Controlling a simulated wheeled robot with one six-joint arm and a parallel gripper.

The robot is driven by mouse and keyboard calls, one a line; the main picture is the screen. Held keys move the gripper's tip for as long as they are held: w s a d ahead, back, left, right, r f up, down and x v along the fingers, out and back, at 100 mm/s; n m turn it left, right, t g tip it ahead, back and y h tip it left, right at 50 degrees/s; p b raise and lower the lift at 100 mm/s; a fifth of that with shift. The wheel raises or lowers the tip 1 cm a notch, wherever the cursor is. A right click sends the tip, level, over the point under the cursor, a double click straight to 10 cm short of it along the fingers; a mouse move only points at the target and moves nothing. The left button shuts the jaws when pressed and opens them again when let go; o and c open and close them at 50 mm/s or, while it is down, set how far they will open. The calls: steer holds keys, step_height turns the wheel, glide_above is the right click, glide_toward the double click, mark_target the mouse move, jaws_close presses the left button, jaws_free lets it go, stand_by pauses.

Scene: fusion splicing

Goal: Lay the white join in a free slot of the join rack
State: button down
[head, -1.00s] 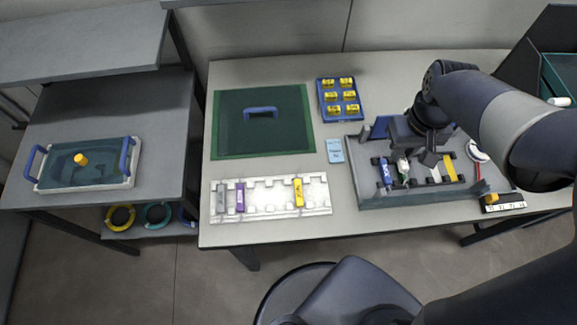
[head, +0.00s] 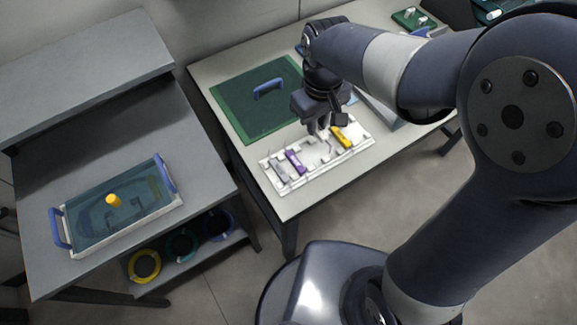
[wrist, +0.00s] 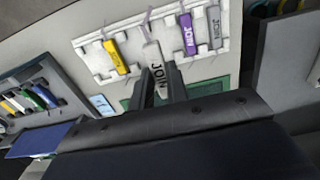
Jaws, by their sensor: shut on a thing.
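My gripper (head: 320,128) is over the white join rack (head: 322,164), between its purple and yellow joins. In the wrist view the gripper (wrist: 160,88) is shut on the white join (wrist: 154,62), a bar lettered JOIN with thin fibre at its end. The white join overlaps the near edge of the rack (wrist: 148,27) in that view; I cannot tell whether it touches. The rack holds a grey join (head: 277,171), a purple join (head: 295,161) and a yellow join (head: 342,137). Slots between purple and yellow look empty, partly hidden by the gripper.
A grey side table at left carries a tray (head: 125,228). In the wrist view a blue tray (wrist: 40,140) and a holder with several coloured bars (wrist: 30,97) stand at left.

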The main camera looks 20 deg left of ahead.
mark_target(311, 156)
steer(key=shift+s+a+f, duration=0.15)
steer(key=shift+s+f, duration=0.05)
steer(key=shift+f, duration=0.1)
step_height(311, 156, down, 9)
steer(key=shift+f, duration=0.2)
steer(key=shift+f, duration=0.1)
steer(key=shift+f+b, duration=0.15)
steer(key=shift+b, duration=0.2)
steer(key=c, duration=1.4)
jaws_free()
step_height(311, 156, up, 12)
steer(key=shift+r+p, duration=0.25)
steer(key=shift+p, duration=0.25)
steer(key=shift+f, duration=0.1)
